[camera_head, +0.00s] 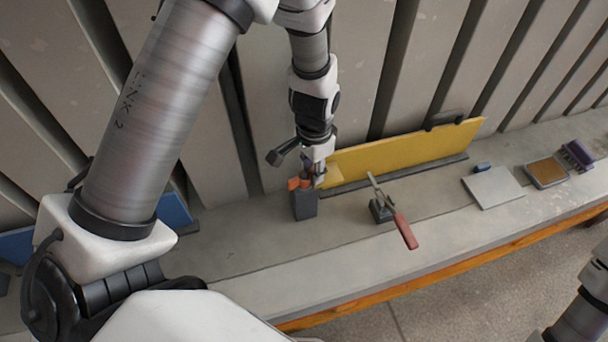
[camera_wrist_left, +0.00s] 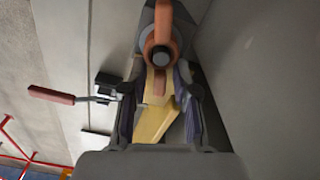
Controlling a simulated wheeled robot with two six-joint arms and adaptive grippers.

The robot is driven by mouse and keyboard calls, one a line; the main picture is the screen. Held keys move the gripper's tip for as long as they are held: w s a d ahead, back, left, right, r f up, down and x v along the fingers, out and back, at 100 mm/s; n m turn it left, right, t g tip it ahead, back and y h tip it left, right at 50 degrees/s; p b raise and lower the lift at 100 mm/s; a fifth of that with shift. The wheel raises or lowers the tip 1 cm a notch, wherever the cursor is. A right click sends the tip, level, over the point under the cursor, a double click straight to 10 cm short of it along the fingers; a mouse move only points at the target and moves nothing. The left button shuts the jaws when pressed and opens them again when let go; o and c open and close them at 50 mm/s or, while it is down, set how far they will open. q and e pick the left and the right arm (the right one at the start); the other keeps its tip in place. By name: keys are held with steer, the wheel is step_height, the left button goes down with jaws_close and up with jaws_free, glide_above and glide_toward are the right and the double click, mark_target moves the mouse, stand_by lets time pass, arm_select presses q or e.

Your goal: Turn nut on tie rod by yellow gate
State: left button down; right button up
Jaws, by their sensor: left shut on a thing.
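The yellow gate (camera_head: 405,150) stands on edge along the ledge, against the ribbed wall. At its left end is a dark grey block (camera_head: 304,205) with the orange nut (camera_head: 294,184) at its top. My left gripper (camera_head: 315,178) reaches down from above and is shut on the nut. In the left wrist view the orange nut (camera_wrist_left: 160,35) surrounds the dark round end of the tie rod (camera_wrist_left: 161,57), between the gripper's two dark fingers. The fingers partly hide the nut. The yellow gate (camera_wrist_left: 155,122) shows behind it. My right gripper is out of view.
A toggle clamp with a red handle (camera_head: 405,231) stands on the ledge (camera_head: 350,260) right of the block. Further right are a grey plate (camera_head: 493,187), a tan-topped tray (camera_head: 546,172) and a purple brush (camera_head: 576,155). A blue panel (camera_head: 173,210) is partly behind my left arm.

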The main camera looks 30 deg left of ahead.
arm_select(q)
steer(key=shift+a+r+n+p, duration=0.2)
steer(key=shift+r+n+p, duration=0.05)
steer(key=shift+n+p, duration=0.95)
steer(key=shift+a+f+n+p, duration=0.1)
steer(key=shift+n+p, duration=0.2)
steer(key=shift+w+f, duration=0.1)
steer(key=shift+f, duration=0.15)
steer(key=shift+r, duration=0.1)
